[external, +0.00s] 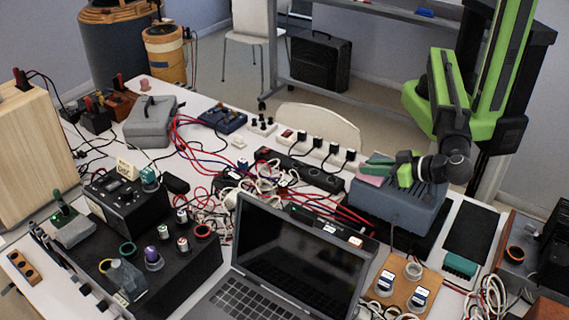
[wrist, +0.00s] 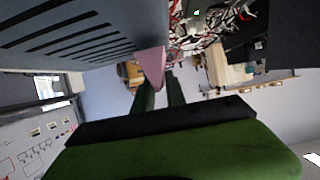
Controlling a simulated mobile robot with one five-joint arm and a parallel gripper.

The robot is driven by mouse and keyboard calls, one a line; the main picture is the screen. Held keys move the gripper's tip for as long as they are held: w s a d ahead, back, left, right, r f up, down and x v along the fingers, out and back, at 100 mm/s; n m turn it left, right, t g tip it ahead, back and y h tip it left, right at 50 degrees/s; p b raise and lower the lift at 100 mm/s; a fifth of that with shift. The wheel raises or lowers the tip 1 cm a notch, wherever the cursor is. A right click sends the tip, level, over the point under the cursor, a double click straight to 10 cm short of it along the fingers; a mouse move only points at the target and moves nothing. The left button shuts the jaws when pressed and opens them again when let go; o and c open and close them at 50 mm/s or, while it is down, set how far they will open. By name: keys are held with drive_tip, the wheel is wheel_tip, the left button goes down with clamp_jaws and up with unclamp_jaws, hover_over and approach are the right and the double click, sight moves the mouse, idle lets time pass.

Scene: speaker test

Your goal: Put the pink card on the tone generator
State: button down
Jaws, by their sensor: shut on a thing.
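The pink card (external: 371,181) is held in my gripper (external: 381,169), beside the upper left part of a blue-grey vented box (external: 405,206). In the wrist view the pink card (wrist: 151,64) sticks out beyond my dark green fingers (wrist: 160,92), close to the vented box (wrist: 70,38). I cannot tell whether card and box touch. A black box with dials and a cream label (external: 122,202) stands at the left of the table; it may be the tone generator, but I cannot read the label surely.
An open laptop (external: 290,262) stands at the front middle. Tangled red and white cables (external: 262,185) and a white power strip (external: 318,146) lie between the left and right devices. A grey case (external: 150,122) is at the back left. The table is crowded.

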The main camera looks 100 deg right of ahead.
drive_tip(key=shift+f+b, duration=0.45)
idle(0.3)
drive_tip(key=c, duration=1.3)
unclamp_jaws()
drive_tip(key=p+v, duration=0.3)
drive_tip(key=v, duration=0.4)
drive_tip(key=shift+a, duration=0.1)
drive_tip(key=shift+s+a, duration=0.15)
drive_tip(key=shift+s, duration=0.05)
